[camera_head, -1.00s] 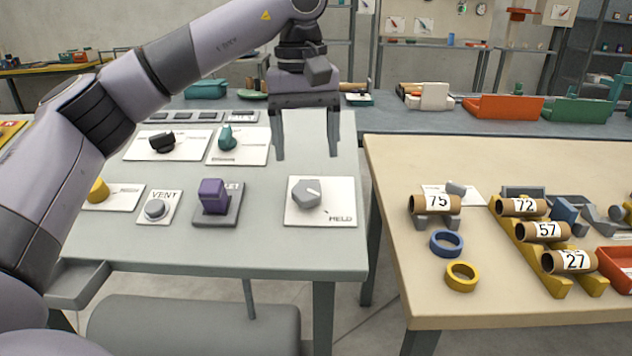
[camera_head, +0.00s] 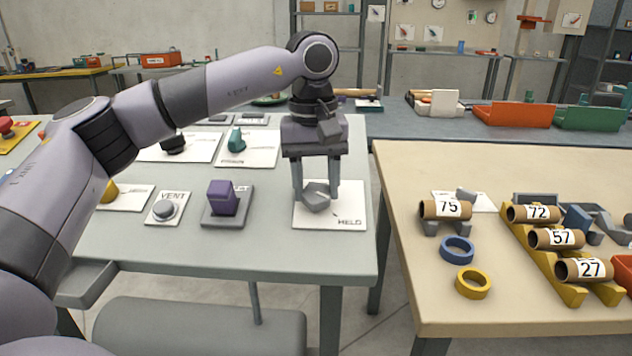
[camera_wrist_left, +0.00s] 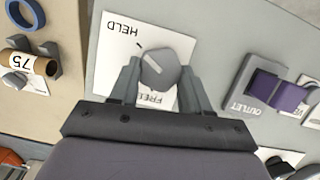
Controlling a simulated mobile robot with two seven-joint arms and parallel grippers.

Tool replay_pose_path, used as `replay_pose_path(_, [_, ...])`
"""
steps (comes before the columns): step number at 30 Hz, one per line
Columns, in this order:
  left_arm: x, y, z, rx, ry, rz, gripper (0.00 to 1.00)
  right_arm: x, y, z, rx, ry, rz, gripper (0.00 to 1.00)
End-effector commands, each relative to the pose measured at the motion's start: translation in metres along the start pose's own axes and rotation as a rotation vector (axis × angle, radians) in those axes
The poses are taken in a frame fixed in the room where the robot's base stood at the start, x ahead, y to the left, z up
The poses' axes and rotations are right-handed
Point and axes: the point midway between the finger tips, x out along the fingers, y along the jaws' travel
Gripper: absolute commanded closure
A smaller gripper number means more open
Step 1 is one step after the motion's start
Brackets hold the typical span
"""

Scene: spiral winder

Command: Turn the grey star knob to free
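The grey star knob (camera_head: 316,199) sits on a white plate (camera_head: 345,212) near the right edge of the grey bench. In the wrist view the knob (camera_wrist_left: 160,69) has a pale pointer line, and the plate carries the words HELD and FREE. The line points toward the HELD side. FREE is partly covered by the knob and gripper. My left gripper (camera_head: 316,188) points down at the knob, with one open finger on each side. In the wrist view the fingers (camera_wrist_left: 160,84) straddle it; I cannot tell whether either touches. My right gripper is not in view.
A purple knob (camera_head: 223,197) marked OUTLET and a grey VENT knob (camera_head: 164,209) stand to the left. Teal (camera_head: 237,140) and black (camera_head: 173,143) knobs are behind. A wooden table (camera_head: 420,260) to the right holds numbered tubes and blue and yellow rings.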

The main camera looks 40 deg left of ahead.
Motion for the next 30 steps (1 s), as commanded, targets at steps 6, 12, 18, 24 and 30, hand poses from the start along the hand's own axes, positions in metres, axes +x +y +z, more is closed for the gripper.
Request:
replay_pose_path(6, [-0.0002,-0.0003,0.0000,-0.001,0.000,-0.001,0.83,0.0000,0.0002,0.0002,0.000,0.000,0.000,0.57])
replay_pose_path(12, [-0.0001,-0.0006,0.0000,-0.031,-0.001,0.009,0.83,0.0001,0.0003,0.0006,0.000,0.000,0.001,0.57])
replay_pose_path(18, [0.0005,-0.0019,-0.0001,-0.127,-0.001,0.040,0.83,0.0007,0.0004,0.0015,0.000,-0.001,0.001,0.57])
replay_pose_path(24, [0.0010,-0.0033,0.0003,-0.285,-0.001,0.093,0.83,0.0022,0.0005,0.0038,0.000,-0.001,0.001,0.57])
replay_pose_path(30, [0.0018,-0.0050,0.0010,-0.466,-0.001,0.151,0.83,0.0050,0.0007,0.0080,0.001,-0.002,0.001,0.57])
